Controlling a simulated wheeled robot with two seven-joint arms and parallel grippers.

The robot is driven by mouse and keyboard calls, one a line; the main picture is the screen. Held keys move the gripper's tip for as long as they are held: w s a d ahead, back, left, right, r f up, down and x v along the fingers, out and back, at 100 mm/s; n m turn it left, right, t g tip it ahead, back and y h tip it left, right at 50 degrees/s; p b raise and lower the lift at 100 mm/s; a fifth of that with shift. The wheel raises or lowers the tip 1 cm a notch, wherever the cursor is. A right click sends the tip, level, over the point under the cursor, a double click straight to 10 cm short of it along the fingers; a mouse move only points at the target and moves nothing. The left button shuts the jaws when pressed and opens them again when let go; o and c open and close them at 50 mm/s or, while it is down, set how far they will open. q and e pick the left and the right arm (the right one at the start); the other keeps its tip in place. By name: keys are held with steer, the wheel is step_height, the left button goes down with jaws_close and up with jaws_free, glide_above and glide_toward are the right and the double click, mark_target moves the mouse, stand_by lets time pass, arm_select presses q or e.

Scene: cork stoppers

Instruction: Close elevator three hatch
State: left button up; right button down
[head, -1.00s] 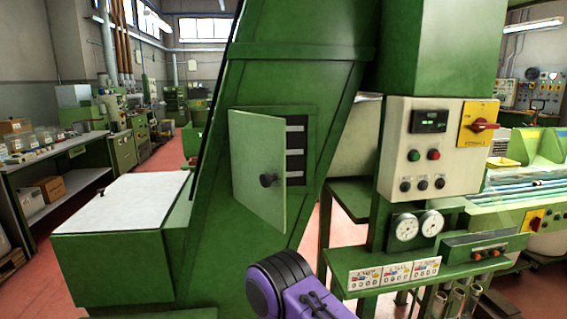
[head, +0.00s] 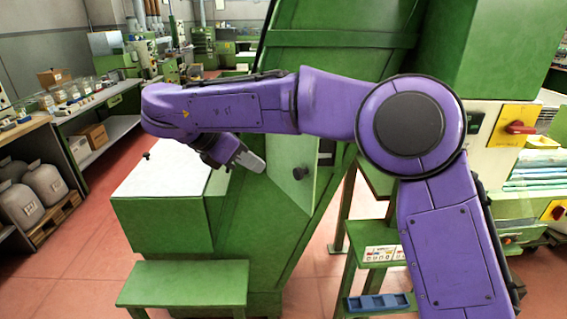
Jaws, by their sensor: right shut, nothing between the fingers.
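The elevator's light green hatch door (head: 292,190) stands ajar on the sloping green elevator casing (head: 235,215). Its dark round knob (head: 302,173) faces me near the door's free right edge. A narrow strip of the dark opening (head: 326,152) shows to the right of the door. My purple right arm hides the upper part of the door. My right gripper (head: 255,163) is shut and empty, at the left side of the door, left of the knob. I cannot tell whether it touches the door. My left gripper is out of view.
A white-topped green box (head: 150,195) stands left of the casing, with a green step (head: 185,284) in front. A control panel (head: 495,155) with a red switch is at the right, partly behind my arm.

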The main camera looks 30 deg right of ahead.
steer(key=p, duration=0.3)
glide_toward(295, 174)
steer(key=x, duration=0.4)
steer(key=shift+s+d+f, duration=0.1)
steer(key=shift+f, duration=0.3)
steer(key=shift+d+f, duration=0.2)
steer(key=shift+d, duration=0.35)
steer(key=shift+a, duration=0.1)
